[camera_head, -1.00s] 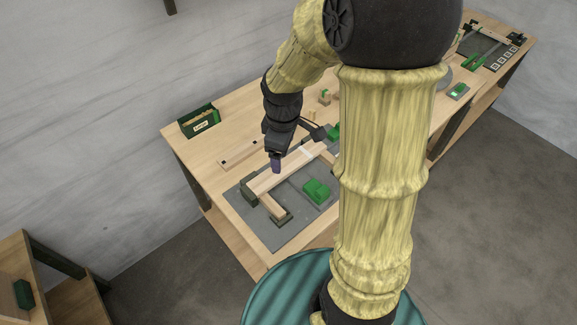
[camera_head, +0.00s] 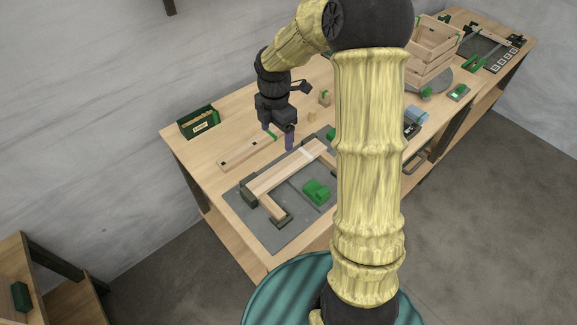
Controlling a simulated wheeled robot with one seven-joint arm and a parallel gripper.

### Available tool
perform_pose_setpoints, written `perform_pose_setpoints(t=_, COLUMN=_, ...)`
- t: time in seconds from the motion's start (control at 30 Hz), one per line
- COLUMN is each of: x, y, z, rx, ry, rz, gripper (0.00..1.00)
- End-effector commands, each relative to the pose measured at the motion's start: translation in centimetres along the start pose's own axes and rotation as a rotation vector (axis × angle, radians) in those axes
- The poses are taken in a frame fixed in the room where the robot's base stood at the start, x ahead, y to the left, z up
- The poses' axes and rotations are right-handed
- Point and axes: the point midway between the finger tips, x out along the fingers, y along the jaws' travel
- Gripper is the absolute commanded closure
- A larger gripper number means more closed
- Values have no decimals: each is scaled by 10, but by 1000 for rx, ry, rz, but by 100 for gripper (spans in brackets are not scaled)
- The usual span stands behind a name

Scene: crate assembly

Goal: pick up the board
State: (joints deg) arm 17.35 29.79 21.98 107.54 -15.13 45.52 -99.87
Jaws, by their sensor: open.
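A loose light wood board (camera_head: 240,154) lies on the table behind the grey jig plate, with dark spots at its left end and a green mark near its right end. More light wood boards (camera_head: 285,171) lie in the jig on the grey plate (camera_head: 250,222). My gripper (camera_head: 277,138) is open and empty, pointing down at the right end of the loose board. Its fingers are apart, one behind and one in front of that end; I cannot tell their exact height or whether they touch it.
A green box (camera_head: 199,123) stands at the table's back left. Green blocks (camera_head: 316,191) sit on the jig plate. A slatted wooden crate (camera_head: 432,52) stands farther right. My arm hides part of the table.

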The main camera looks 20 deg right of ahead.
Motion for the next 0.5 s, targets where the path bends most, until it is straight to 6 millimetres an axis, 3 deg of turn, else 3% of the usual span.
perform_pose_setpoints(t=0.5, x=86, y=-1, z=-1, rx=0, ry=3, rz=-5, gripper=20)
